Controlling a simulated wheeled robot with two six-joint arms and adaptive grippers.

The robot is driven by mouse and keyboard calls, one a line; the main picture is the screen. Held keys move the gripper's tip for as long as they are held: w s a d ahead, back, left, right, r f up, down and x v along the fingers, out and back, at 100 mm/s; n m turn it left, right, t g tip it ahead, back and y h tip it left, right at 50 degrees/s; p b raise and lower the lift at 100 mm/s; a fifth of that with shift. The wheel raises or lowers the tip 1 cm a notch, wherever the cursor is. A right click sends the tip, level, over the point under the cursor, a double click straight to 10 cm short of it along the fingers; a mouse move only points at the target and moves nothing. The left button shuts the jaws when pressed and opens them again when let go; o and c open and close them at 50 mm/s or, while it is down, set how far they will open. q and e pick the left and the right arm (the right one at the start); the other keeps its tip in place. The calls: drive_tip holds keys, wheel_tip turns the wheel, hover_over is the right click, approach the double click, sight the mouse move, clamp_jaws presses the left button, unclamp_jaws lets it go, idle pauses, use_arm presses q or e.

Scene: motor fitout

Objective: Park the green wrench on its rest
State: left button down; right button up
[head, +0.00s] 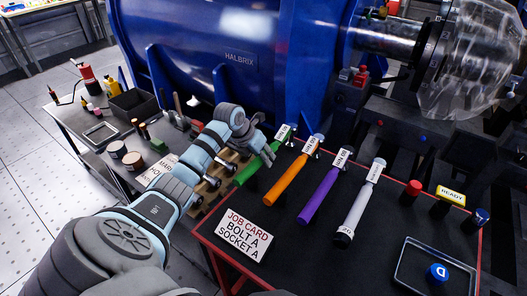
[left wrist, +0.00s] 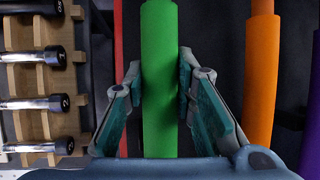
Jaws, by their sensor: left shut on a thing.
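The green wrench (head: 246,172) lies at the left end of a row of wrenches on the dark red-edged table (head: 290,240), its labelled head toward the blue motor. My left gripper (head: 266,153) is around its handle. In the left wrist view the green handle (left wrist: 159,60) runs between the two fingers of the left gripper (left wrist: 160,95), which is shut on it. I cannot tell whether the wrench touches the table or a rest, as the gripper and handle hide what is beneath. My right gripper is not in view.
Orange (head: 287,183), purple (head: 318,198) and grey (head: 357,210) wrenches lie to the right, the orange one close by. A wooden rack (left wrist: 75,90) with several metal sockets stands left. A job card (head: 243,233) and a tray (head: 405,270) are in front. The blue motor (head: 220,50) stands behind.

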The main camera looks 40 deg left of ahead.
use_arm(q)
drive_tip(key=shift+f, duration=0.1)
drive_tip(key=c, duration=1.2)
unclamp_jaws()
drive_tip(key=shift+c, duration=0.2)
drive_tip(key=v, duration=1.2)
drive_tip(key=shift+s, duration=0.1)
